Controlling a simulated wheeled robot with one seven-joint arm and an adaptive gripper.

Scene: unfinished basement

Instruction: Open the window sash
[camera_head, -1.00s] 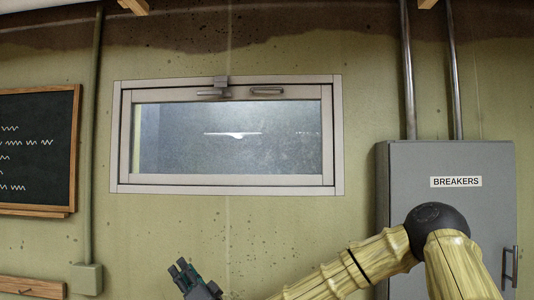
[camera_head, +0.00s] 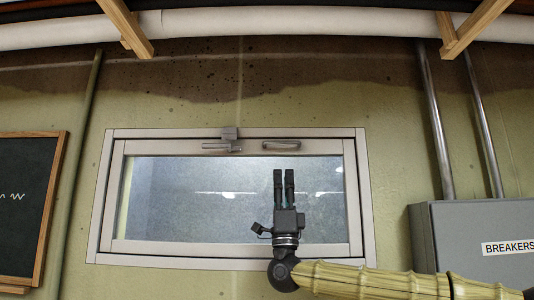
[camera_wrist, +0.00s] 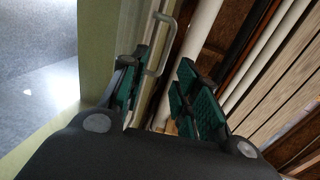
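The window sash (camera_head: 135,200) is a pale frame with frosted glass, sitting flush in its outer frame (camera_head: 102,200) and looking shut. On its top rail are a latch lever (camera_head: 218,147), under a small block (camera_head: 230,133), and a bar handle (camera_head: 281,144) to the right of it. My gripper (camera_head: 284,172) points up in front of the glass, below the bar handle and apart from it. In the wrist view, its green-padded fingers (camera_wrist: 158,95) are parted with nothing held. A bent bar handle (camera_wrist: 160,45) shows beyond the gap between them.
Wooden joists (camera_head: 127,28) and a white pipe (camera_head: 300,22) run overhead. A grey breaker box (camera_head: 450,235) with conduits (camera_head: 437,130) stands at the right. A chalkboard (camera_head: 22,200) hangs at the left. The wall around the window is clear.

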